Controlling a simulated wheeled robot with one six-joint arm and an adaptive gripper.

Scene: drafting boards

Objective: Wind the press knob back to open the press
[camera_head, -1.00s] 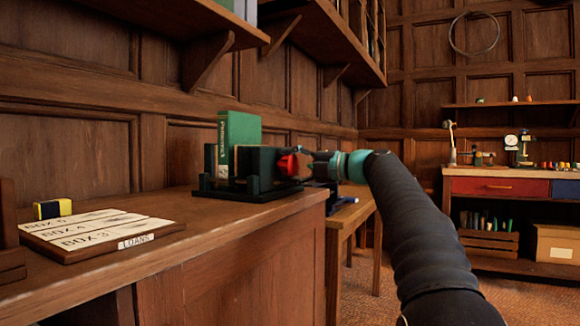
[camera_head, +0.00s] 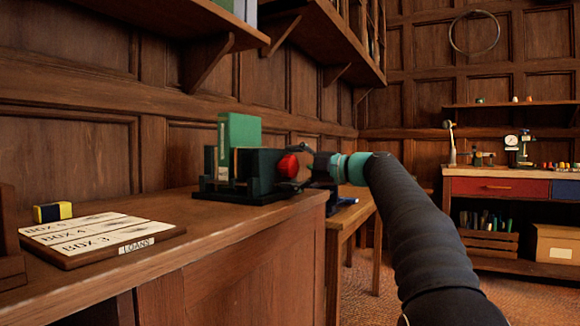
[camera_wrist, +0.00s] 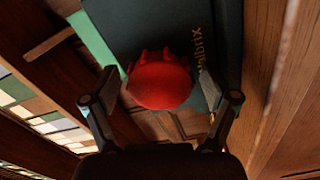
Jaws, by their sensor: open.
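The press (camera_head: 262,172) is a dark block-like device on the wooden counter. A red knob (camera_head: 288,167) sticks out of its right side. In the wrist view the scalloped red knob (camera_wrist: 160,82) lies between the two fingers of my gripper (camera_wrist: 160,90), with a gap on each side. My gripper (camera_head: 308,168) is open just right of the knob in the head view. A green book (camera_head: 240,135) stands upright in the press; the exact jaw gap is hard to see.
A shelf (camera_head: 180,25) hangs above. A small wooden table (camera_head: 350,215) stands behind my arm.

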